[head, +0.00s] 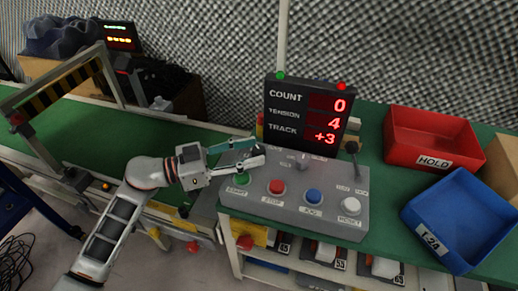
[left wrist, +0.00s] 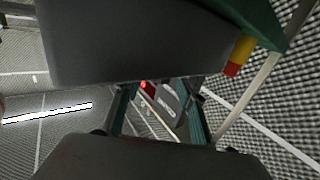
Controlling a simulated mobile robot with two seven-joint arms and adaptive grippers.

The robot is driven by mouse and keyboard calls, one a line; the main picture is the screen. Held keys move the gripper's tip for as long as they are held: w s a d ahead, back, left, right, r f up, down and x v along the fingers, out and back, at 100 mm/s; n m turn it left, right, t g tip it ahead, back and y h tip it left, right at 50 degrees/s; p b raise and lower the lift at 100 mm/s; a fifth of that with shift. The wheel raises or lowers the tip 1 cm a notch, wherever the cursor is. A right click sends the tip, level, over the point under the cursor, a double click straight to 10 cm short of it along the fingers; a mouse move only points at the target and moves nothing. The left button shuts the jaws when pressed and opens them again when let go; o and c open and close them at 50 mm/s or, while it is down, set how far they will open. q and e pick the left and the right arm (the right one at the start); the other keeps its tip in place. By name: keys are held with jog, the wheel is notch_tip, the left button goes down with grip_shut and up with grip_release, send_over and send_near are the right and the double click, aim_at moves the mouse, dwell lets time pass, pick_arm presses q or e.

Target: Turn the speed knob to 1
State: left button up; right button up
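The grey control box (head: 290,205) stands on the green table, with green, red, blue and white buttons along its front. My left gripper (head: 257,150) reaches in from the left over the box's back left part. Its two fingers are apart, and I see nothing clearly held between them. The speed knob cannot be made out; the fingers cover that back left area. A light-coloured selector (head: 303,160) shows at the middle back of the box. In the left wrist view, the fingers (left wrist: 160,125) stand apart, with part of the display between them. My right gripper is not in view.
The display (head: 308,115) behind the box reads count 0, tension 4, track +3. A black-topped lever (head: 352,149) rises at the box's right back. A red HOLD bin (head: 433,137) and a blue bin (head: 461,219) stand to the right. A green conveyor (head: 95,138) runs at left.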

pick_arm(q)
jog(key=shift+f+x, duration=0.2)
jog(key=shift+x, duration=0.85)
jog(key=shift+w+d+r, duration=0.15)
jog(key=shift+d+r, duration=0.05)
jog(key=shift+d, duration=0.15)
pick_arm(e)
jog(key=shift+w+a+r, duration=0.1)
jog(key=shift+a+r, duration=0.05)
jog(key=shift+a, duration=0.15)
pick_arm(q)
grip_shut()
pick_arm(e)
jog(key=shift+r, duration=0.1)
